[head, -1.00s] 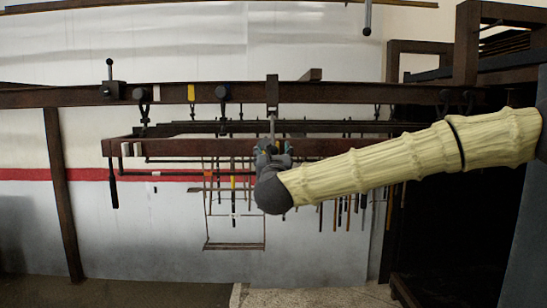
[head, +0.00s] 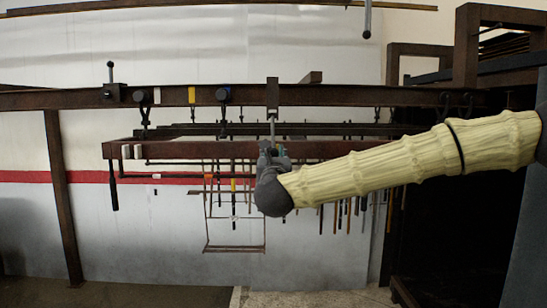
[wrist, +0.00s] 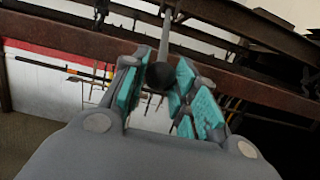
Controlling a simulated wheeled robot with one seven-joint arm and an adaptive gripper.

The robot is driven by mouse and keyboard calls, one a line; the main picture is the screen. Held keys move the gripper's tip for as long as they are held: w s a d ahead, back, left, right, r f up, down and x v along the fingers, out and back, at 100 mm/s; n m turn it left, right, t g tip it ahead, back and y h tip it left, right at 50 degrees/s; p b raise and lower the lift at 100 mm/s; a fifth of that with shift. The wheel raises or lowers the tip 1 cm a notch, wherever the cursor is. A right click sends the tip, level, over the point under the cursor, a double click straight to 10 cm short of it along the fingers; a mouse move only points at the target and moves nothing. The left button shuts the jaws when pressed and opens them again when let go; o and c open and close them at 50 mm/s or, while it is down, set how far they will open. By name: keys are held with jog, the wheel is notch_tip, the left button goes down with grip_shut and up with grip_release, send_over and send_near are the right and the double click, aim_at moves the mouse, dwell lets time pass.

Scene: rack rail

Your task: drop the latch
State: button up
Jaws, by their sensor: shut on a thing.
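My gripper (wrist: 158,82) is shut on the dark ball knob (wrist: 160,75) at the lower end of a thin grey rod (wrist: 165,38). Its teal pads lie on either side of the knob. In the head view the rod (head: 272,128) hangs straight down from a bracket on the long upper rail (head: 350,95), and my gripper (head: 272,152) is at its lower end. A block with an upright, black-knobbed lever (head: 110,80) stands on the rail at the left. I cannot tell for sure which part is the latch.
A lower brown beam (head: 330,148) runs just behind my gripper. Several hooks and thin rods hang below and behind it, with a thin wire frame (head: 235,248) lower down. A brown post (head: 62,195) stands at the left. The floor there is clear.

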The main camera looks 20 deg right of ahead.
jog(key=shift+w+d+f+b, duration=0.1)
jog(key=shift+w+f+b, duration=0.2)
jog(key=shift+f+b, duration=0.4)
jog(key=w+d+f+b, duration=0.2)
jog(key=w+f+b, duration=0.2)
jog(key=w+b, duration=0.2)
jog(key=w+d+f+b, duration=0.2)
jog(key=w+f+b, duration=0.2)
jog(key=w, duration=0.6)
jog(key=shift+w+d+f+b, duration=0.25)
jog(key=shift+d+b, duration=0.15)
jog(key=shift+b, duration=0.8)
dwell(0.3)
jog(key=o, duration=0.9)
jog(key=shift+w, duration=0.15)
jog(key=shift+o, duration=0.2)
